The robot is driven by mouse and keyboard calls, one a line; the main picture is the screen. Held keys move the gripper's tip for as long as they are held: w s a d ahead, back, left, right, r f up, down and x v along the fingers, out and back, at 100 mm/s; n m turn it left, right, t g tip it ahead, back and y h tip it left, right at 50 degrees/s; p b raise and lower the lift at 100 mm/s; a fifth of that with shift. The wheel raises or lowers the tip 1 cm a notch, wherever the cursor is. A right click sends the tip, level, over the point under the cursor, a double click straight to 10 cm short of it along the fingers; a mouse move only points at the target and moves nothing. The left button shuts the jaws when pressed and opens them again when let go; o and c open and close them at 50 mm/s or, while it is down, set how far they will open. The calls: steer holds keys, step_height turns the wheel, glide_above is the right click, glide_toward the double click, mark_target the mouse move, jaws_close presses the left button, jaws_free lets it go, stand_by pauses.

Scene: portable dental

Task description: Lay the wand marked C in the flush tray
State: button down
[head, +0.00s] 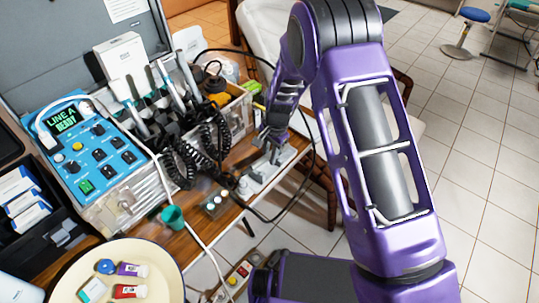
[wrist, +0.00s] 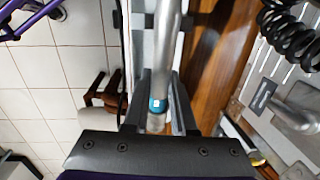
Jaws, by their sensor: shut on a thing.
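My gripper (head: 272,138) is low over the right edge of the wooden counter. In the wrist view, its two fingers (wrist: 158,115) are shut on a grey metal wand (wrist: 166,50) with a blue band. The band has a small white label, but its letter is too small to read. The wand points away from my gripper. A long pale tray (head: 262,184), likely the flush tray, lies at the counter's edge below my gripper; a pale strip of it shows beside the wand. I cannot tell whether the wand touches it.
Several other wands (head: 155,85) stand in a holder with black coiled hoses (head: 180,160). A blue control panel (head: 85,140) is to their left. A green cup (head: 173,217) and a round tray (head: 155,255) with small containers are in front. A hose loops near the counter edge.

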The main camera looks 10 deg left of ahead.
steer(key=shift+f, duration=0.2)
stand_by(0.3)
steer(key=shift+f+b, duration=0.55)
steer(key=shift+b, duration=0.05)
steer(key=shift+f, duration=0.15)
steer(key=c, duration=0.6)
jaws_free()
steer(key=shift+c, duration=0.2)
